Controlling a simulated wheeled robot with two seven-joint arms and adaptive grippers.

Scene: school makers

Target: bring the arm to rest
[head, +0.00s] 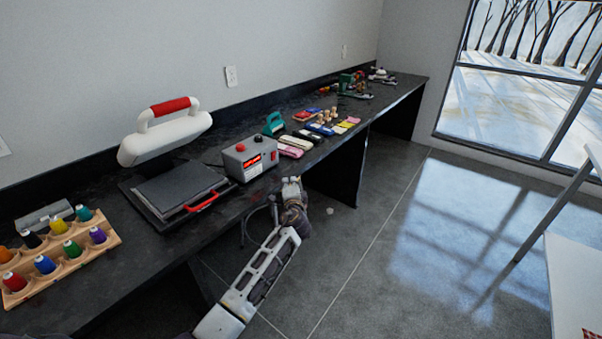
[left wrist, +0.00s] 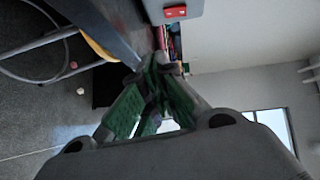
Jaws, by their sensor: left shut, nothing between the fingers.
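My left arm reaches forward in the head view, and its gripper (head: 291,184) is beside the front edge of the black workbench (head: 105,281), close to the control box. In the left wrist view the green-padded fingers (left wrist: 158,70) come together at their tips with nothing between them. The gripper is shut and empty. My right gripper is in neither view.
On the bench stand a heat press (head: 178,190), a grey control box (head: 250,157), a wooden spool rack (head: 64,265) and several small colourful items farther back. A white table (head: 575,290) is at the right. The floor (head: 390,230) between is open.

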